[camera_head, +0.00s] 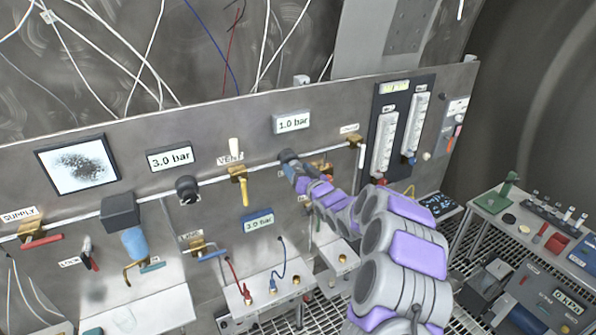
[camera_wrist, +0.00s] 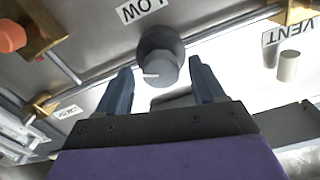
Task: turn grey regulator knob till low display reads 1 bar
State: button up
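The grey regulator knob (camera_wrist: 158,66) has a white mark on its face and sits on the panel by the upside-down LOW label (camera_wrist: 143,9). My gripper (camera_wrist: 160,66) is open, with one blue-grey finger on each side of the knob's front and visible gaps to both. In the head view my gripper (camera_head: 293,168) is at the panel and partly covers the knob (camera_head: 287,156). The display above it (camera_head: 291,122) reads 1.0 bar. Another black knob (camera_head: 187,189) is to the left, below a display (camera_head: 170,159) reading 3.0 bar.
A yellow-handled VENT valve (camera_head: 239,175) is close left of my gripper. A lower display (camera_head: 257,223) reads 3.0 bar. Flow tubes (camera_head: 400,130) stand on the right of the panel. A side table (camera_head: 500,222) with tools is at the far right. Loose cables hang above.

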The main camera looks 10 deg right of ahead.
jog(key=b+v, duration=0.2)
jog(key=v, duration=1.5)
jog(key=shift+s+b, duration=0.15)
jog(key=shift+b, duration=0.25)
jog(key=s+a+f+g+h+b, duration=0.1)
jog(key=s+f+g+h+b, duration=0.4)
jog(key=s+f+g+b, duration=0.7)
jog(key=s+a+f+g+b, duration=0.1)
jog(key=s+g, duration=0.1)
jog(key=s, duration=1)
jog(key=s+a+f+g+b, duration=0.1)
jog(key=s+a+f+g, duration=0.1)
jog(key=s, duration=0.9)
jog(key=s+a+f+m+g+b, duration=0.1)
jog(key=s+a+f+g+b, duration=0.1)
jog(key=s, duration=1)
jog(key=shift+s+g+h, duration=0.3)
jog(key=shift+g, duration=0.2)
